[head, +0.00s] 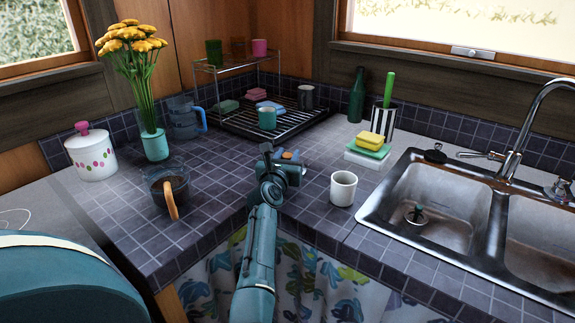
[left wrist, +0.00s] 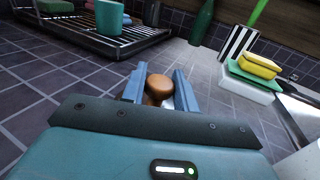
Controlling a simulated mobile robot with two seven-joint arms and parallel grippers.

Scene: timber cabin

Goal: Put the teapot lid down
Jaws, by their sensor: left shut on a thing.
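My left gripper (head: 288,157) is over the tiled counter corner, shut on the teapot lid. In the left wrist view the lid's round orange-brown knob (left wrist: 160,86) sits between the two blue fingers (left wrist: 158,92). Most of the lid is hidden behind the gripper, and I cannot tell whether it touches the counter. A glass teapot (head: 172,186) with dark contents and a wooden handle stands open on the counter, left of the gripper. My right gripper is not in view.
A white mug (head: 343,188) stands right of the gripper, near the sink (head: 395,171). Behind are a wire dish rack (head: 290,126), a stack of sponges (head: 370,146) and a striped holder (head: 383,117). A flower vase (head: 155,145), blue jug (head: 184,122) and white pot (head: 92,157) stand left. Tiles between teapot and rack are clear.

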